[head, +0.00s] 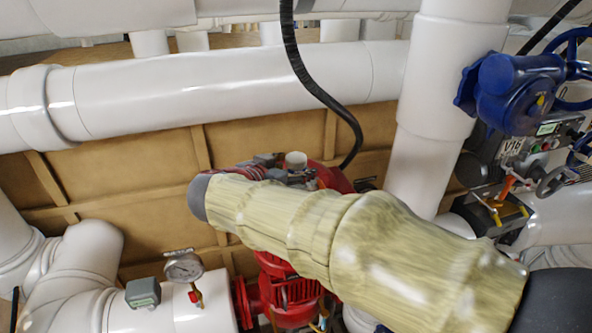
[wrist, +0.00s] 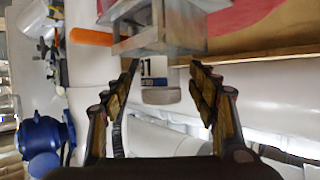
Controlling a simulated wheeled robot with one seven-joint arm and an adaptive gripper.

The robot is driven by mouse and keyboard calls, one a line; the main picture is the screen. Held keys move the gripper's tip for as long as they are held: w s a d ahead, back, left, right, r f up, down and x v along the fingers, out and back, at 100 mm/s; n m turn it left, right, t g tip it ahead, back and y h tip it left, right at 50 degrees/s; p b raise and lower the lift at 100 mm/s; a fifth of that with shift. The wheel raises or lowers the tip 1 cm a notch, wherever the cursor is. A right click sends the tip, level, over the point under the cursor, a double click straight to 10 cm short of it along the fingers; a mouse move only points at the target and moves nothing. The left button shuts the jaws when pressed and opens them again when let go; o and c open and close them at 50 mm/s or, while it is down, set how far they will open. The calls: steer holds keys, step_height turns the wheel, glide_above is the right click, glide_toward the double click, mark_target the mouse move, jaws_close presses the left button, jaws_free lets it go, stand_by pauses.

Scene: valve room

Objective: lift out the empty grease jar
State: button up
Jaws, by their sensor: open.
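A small pale jar (wrist: 161,96) with a greyish round end and a dark-and-white label shows in the wrist view, between the lines of my fingers and just beyond their tips. A pale round top (head: 296,159), likely the same jar, shows in the head view above my forearm. My gripper (wrist: 163,68) is open, with one finger on each side of the jar's line; I cannot tell whether either touches it. In the head view my gripper is mostly hidden behind my sleeved arm. A grey metal holder (wrist: 165,38) stands directly beyond the jar and hides part of it.
Red pump equipment (head: 290,290) lies below and behind my arm. A thick white pipe (head: 200,92) crosses above, and a vertical white pipe (head: 425,130) stands to the right. A black cable (head: 305,75) hangs close by. A blue valve actuator (head: 510,90) is at upper right.

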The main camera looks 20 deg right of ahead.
steer(key=shift+x, duration=0.85)
steer(key=c, duration=1.5)
jaws_close()
